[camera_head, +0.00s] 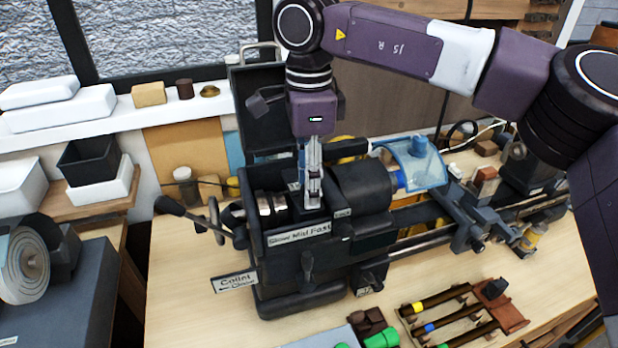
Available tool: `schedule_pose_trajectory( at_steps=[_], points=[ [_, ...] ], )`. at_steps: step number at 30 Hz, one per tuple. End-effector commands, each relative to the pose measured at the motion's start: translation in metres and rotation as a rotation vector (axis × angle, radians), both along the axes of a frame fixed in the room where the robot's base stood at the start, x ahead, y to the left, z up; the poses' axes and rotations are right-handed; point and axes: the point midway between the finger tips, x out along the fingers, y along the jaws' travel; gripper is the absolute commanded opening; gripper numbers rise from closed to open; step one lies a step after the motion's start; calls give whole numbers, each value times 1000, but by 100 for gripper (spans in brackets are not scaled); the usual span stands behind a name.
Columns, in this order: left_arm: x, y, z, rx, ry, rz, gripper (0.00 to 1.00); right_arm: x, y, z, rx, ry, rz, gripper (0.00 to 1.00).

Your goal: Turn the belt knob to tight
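A dark lathe headstock (290,275) stands on the wooden bench, with its lid (262,95) raised at the back. Its front carries a "Slow Mid Fast" label (298,234) and a small "Lock" label (343,213). A small dark knob or lever (307,264) sits below the speed label, and another (368,282) is lower right; I cannot tell which is the belt knob. My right gripper (311,200) points down into the open headstock top, beside the stepped pulleys (268,203). Its fingers look close together; their tips and any contact are unclear. My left gripper is not in view.
A "Collet Close" sign (236,282) and a lever (185,215) stick out left of the headstock. A blue clear guard (412,163) stands to the right. A tool rack (465,315) lies in front. Bare bench (190,325) shows at front left.

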Motion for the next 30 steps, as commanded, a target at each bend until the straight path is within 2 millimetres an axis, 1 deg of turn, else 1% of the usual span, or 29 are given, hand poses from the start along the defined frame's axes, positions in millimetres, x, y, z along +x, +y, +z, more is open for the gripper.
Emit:
schedule_pose_trajectory(
  at_steps=[5,15,19,24,30],
  points=[
    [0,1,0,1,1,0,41,0,0,0,0,0,-1,37],
    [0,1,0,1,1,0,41,0,0,0,0,0,-1,0],
    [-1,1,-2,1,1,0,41,0,0,-1,0,0,-18,0],
    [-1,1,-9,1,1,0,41,0,0,-1,0,0,-113,0],
    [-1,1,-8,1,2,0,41,1,0,0,-1,0,-138,0]
  ],
)
